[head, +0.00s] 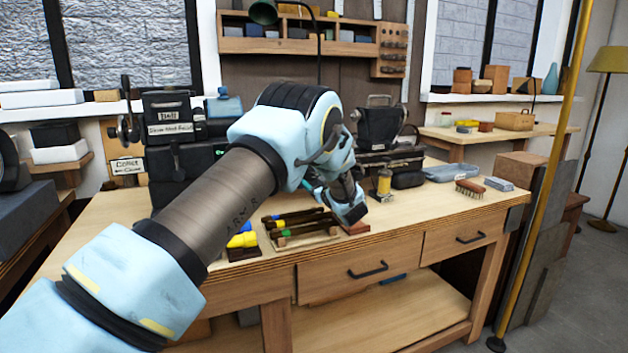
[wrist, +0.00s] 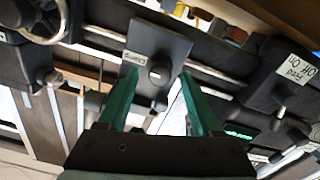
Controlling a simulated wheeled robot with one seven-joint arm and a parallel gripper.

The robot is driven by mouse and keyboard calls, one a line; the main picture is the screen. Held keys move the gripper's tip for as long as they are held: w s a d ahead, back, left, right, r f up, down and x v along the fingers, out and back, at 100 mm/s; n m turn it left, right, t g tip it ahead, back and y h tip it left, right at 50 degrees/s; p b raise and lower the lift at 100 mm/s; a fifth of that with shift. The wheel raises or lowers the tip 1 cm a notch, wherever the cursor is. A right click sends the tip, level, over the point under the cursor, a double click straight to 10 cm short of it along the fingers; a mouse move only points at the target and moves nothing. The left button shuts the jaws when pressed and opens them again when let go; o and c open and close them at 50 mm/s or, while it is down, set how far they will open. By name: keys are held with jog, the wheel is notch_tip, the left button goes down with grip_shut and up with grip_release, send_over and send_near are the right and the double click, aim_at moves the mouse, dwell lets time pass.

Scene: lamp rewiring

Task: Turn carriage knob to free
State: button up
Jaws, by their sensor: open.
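The carriage knob (wrist: 160,73) is a dark round knob on a dark plate (wrist: 172,40) with a small white label (wrist: 136,58) beside it. The label's lettering is too small and blurred to read surely. In the wrist view my gripper (wrist: 158,76) is open, with one green finger on each side of the knob. Gaps show between the fingers and the knob, and I cannot tell how deep the fingertips reach. In the head view my arm covers this spot and the knob is hidden.
In the wrist view, bright rails (wrist: 100,38) run behind the plate. A dark block with a feed label (wrist: 295,68) and a lever (wrist: 280,106) is at right; a handwheel (wrist: 42,22) is at upper left. In the head view, a tool tray (head: 300,240) lies on the workbench (head: 425,222).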

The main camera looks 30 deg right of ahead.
grip_shut()
dwell(0.4)
